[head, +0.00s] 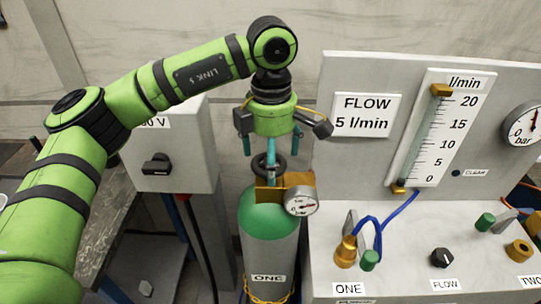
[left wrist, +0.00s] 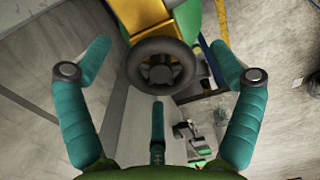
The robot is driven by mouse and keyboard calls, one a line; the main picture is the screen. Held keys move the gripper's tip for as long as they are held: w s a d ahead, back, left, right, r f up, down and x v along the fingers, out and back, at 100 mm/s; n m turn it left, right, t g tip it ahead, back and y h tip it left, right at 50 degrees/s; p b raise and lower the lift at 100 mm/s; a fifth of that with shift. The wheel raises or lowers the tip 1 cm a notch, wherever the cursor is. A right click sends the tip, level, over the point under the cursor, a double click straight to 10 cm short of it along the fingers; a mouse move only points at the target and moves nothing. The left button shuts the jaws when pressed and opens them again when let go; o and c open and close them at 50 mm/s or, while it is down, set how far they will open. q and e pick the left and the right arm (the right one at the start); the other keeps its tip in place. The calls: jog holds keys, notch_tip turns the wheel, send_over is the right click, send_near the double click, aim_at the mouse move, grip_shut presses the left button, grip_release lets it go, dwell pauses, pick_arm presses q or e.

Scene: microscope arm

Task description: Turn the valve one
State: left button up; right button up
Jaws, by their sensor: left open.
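The valve of the cylinder labelled ONE (head: 270,244) is a dark round handwheel (head: 281,172) above a brass block (head: 268,194) on the green cylinder top. My left gripper (head: 271,150) is above the handwheel, pointing down, with its teal fingers spread and empty. In the left wrist view the handwheel (left wrist: 160,73) sits ahead of my open left gripper (left wrist: 160,70), between the two side fingers, with the third finger below it. Gaps show between the side fingers and the wheel rim. Part of the wheel is hidden by a finger in the head view. My right gripper is not seen.
A pressure gauge (head: 302,201) sticks out right of the brass block. A grey panel (head: 350,158) with a flow tube (head: 437,125) and FLOW knob (head: 442,258) stands to the right. A grey switch box (head: 192,140) is at left. A chain (head: 268,299) circles the cylinder.

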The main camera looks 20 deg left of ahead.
pick_arm(q)
jog(key=shift+a+r, duration=0.1)
jog(key=shift+r, duration=0.15)
notch_tip(320, 180, up, 12)
jog(key=shift+f, duration=0.2)
dwell(0.8)
